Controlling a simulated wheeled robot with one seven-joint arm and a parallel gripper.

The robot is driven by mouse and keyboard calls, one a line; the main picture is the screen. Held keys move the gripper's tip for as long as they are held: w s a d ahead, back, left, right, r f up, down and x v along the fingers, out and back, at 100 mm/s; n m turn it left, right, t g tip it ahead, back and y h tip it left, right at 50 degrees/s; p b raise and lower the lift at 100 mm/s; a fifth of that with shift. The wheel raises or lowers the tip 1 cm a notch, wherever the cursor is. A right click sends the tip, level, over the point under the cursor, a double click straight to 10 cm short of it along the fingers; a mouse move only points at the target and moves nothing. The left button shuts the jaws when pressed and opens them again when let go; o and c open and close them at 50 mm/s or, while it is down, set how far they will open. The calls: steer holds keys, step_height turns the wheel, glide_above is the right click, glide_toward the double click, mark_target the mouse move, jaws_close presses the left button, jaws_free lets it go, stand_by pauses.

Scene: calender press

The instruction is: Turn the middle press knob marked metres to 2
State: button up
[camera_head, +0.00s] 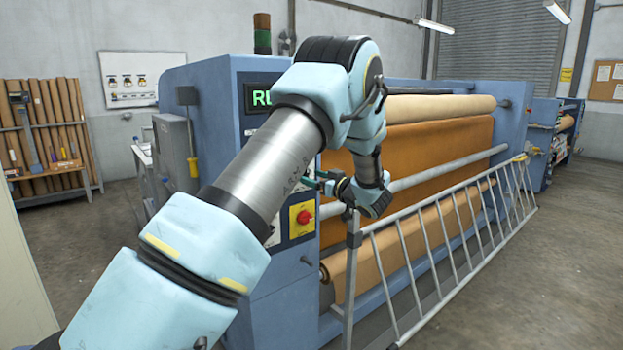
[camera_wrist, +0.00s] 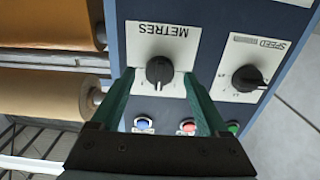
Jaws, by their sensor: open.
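The metres knob (camera_wrist: 160,71) is a black round knob on a white plate marked METRES, which appears upside down in the wrist view. My gripper (camera_wrist: 159,77) has its two green fingers apart, one on each side of this knob. I cannot tell whether they touch it. The knob's setting is too small to read for certain. In the head view my gripper (camera_head: 322,180) is at the press's control panel, and my arm hides the knob. The press (camera_head: 285,290) is a long blue machine.
A speed knob (camera_wrist: 247,78) sits beside the metres knob. A blue button (camera_wrist: 142,123), a red button (camera_wrist: 188,126) and a green button (camera_wrist: 232,127) lie near the fingers. A red emergency stop (camera_head: 304,217) is below my gripper. A metal guard rail (camera_head: 440,247) runs along the press.

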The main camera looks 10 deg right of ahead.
steer(key=b+v, duration=0.3)
steer(key=v, duration=0.7)
steer(key=shift+s+b, duration=0.15)
steer(key=shift+b, duration=0.15)
steer(key=shift+d, duration=0.15)
steer(key=w+a+f+m+g+h, duration=0.1)
steer(key=w+a+m+g+h, duration=0.1)
steer(key=a+h, duration=0.3)
steer(key=w+a+f+m+g+h, duration=0.2)
steer(key=a+m+h, duration=0.15)
steer(key=a, duration=0.25)
steer(key=s+a+f+g, duration=0.4)
steer(key=s+a, duration=0.6)
steer(key=s, duration=0.3)
steer(key=s+a+f+g, duration=0.4)
steer(key=s+a+g, duration=0.2)
steer(key=s+a, duration=0.4)
steer(key=s, duration=0.3)
steer(key=shift+a+f+m+g+y, duration=0.15)
steer(key=shift+a+m+g+y, duration=0.1)
steer(key=shift+m+g+y, duration=0.15)
